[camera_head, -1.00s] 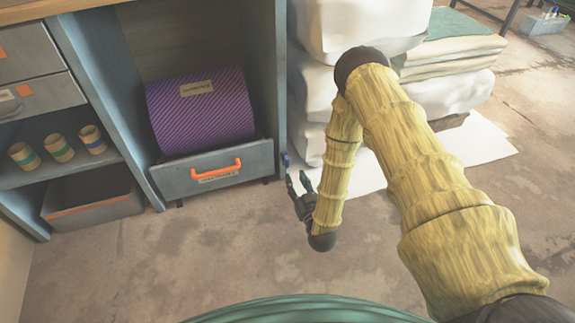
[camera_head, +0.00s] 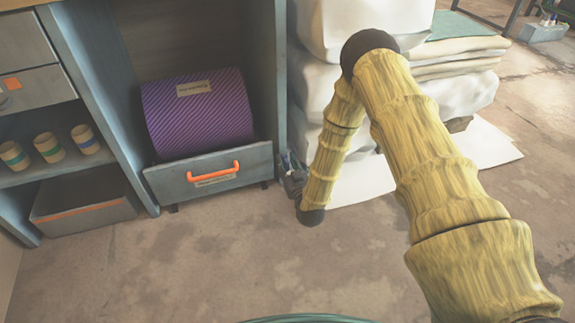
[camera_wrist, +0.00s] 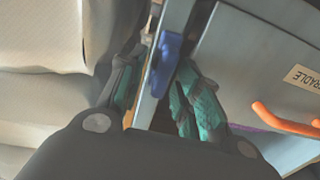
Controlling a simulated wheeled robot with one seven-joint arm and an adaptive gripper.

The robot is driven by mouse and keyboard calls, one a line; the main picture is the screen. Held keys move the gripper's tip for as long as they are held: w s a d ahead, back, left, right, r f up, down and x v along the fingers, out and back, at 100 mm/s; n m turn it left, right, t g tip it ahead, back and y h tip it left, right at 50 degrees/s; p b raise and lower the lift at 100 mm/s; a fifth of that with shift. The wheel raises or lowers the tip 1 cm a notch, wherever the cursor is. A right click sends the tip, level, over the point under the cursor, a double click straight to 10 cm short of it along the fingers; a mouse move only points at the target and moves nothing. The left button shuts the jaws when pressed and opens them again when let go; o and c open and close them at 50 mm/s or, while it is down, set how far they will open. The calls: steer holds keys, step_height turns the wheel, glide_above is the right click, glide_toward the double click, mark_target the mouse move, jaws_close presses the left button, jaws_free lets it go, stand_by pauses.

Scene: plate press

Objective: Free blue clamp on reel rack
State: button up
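The blue clamp (camera_wrist: 165,62) is on the edge of the reel rack's upright post (camera_wrist: 176,20) in the wrist view. My gripper (camera_wrist: 158,80) has its two green-padded fingers apart, one to each side of the post edge and clamp. The right finger is close beside the clamp; I cannot tell whether it touches. In the head view my gripper (camera_head: 292,178) is low beside the rack's right post (camera_head: 281,95), and the clamp cannot be made out clearly there. The purple reel (camera_head: 200,112) sits in the rack behind a grey front panel.
The grey panel (camera_head: 210,175) has an orange handle (camera_head: 214,174), close to my right finger in the wrist view. White stacked bags (camera_head: 310,85) stand right of the post, leaving a narrow gap. Several striped cups (camera_head: 49,147) stand on the left shelf. The front floor is clear.

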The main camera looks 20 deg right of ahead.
jaws_close()
steer(key=shift+r+n+p, duration=0.1)
steer(key=shift+n+p, duration=0.2)
steer(key=shift+p, duration=0.2)
steer(key=shift+a+r+n+p, duration=0.15)
steer(key=shift+n+p, duration=0.35)
steer(key=shift+p, duration=0.3)
steer(key=n+p, duration=0.2)
steer(key=p, duration=0.1)
steer(key=shift+a, duration=0.1)
steer(key=n+p, duration=0.2)
steer(key=n, duration=0.1)
steer(key=f+n+p, duration=0.1)
steer(key=n+p, duration=0.2)
steer(key=n, duration=0.1)
steer(key=n+p, duration=0.2)
steer(key=n, duration=0.1)
steer(key=shift+a+f, duration=0.15)
steer(key=shift+a, duration=0.2)
steer(key=shift+n, duration=0.4)
